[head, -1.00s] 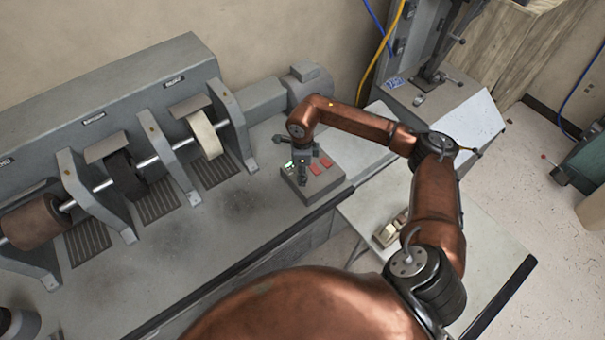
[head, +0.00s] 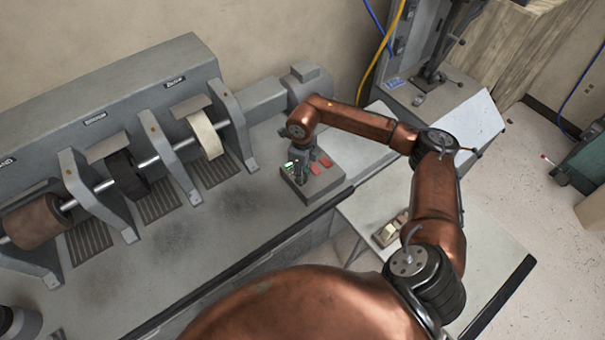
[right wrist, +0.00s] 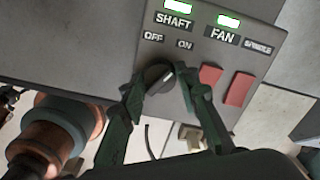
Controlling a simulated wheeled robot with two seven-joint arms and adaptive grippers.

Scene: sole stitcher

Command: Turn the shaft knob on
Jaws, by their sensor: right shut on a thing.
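The grey control box (head: 322,190) stands on the machine's bench, with its panel facing up. In the right wrist view, the dark round shaft knob (right wrist: 157,77) sits below the SHAFT, OFF and ON labels. A pale pointer mark on it leans up and right, roughly toward ON. Green lights above SHAFT (right wrist: 177,7) and FAN (right wrist: 228,20) are lit. My right gripper (head: 300,174) is over the left part of the box. In the wrist view its fingers (right wrist: 160,85) are closed on the knob, one on each side. My left gripper is not in view.
Two red buttons (right wrist: 238,89) sit right of the knob, close to my right finger. The sanding machine with its shaft and wheels (head: 208,137) stands left of the box. A grey table (head: 376,212) with a small object stands to the right.

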